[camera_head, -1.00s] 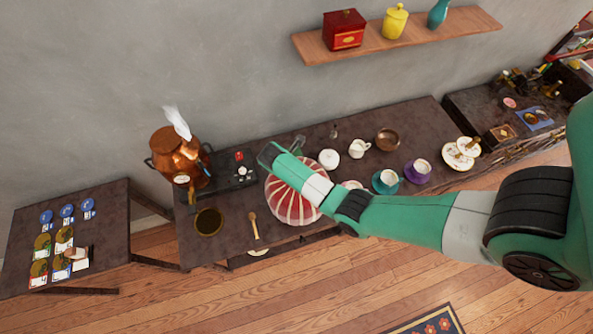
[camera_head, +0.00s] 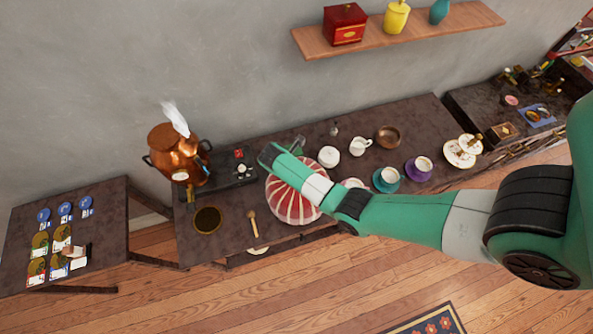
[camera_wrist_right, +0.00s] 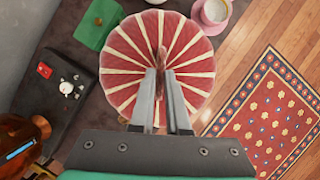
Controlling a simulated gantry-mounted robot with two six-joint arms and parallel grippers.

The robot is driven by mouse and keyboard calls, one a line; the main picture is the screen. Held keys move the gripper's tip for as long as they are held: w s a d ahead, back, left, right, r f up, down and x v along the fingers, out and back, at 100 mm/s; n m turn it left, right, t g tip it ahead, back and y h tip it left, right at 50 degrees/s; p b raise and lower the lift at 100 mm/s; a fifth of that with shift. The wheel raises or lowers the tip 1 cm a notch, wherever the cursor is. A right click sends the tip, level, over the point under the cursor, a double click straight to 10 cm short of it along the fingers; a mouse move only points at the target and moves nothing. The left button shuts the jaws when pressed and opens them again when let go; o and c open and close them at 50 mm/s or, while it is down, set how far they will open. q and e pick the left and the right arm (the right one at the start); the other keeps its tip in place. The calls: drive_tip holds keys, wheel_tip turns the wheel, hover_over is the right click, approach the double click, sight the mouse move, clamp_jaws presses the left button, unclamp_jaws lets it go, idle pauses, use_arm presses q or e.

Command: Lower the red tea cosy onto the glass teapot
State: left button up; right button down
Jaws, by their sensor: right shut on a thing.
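The red tea cosy (camera_head: 292,205), with cream stripes, is in the middle of the dark table in the head view, partly behind my right arm. In the right wrist view the cosy (camera_wrist_right: 125,65) is seen from above, round and spread out. My right gripper (camera_wrist_right: 161,72) is shut on the raised part at its top centre. The head view hides these fingers behind the arm. I cannot make out the glass teapot, and whether it is under the cosy is hidden. My left gripper is not in view.
A steaming copper urn (camera_head: 180,150) and a black tray (camera_head: 240,175) stand to the left. A wooden spoon (camera_head: 253,222) lies left of the cosy. A white pot (camera_head: 329,157) and cups, including a purple one (camera_head: 418,172), stand right. A green object (camera_wrist_right: 98,22) is close by.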

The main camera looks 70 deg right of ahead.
drive_tip(key=shift+f, duration=0.1)
idle(0.3)
drive_tip(key=shift+f+b, duration=2.7)
drive_tip(key=shift+f, duration=0.55)
drive_tip(key=shift+f, duration=0.15)
drive_tip(key=shift+f, duration=0.15)
drive_tip(key=c, duration=0.8)
unclamp_jaws()
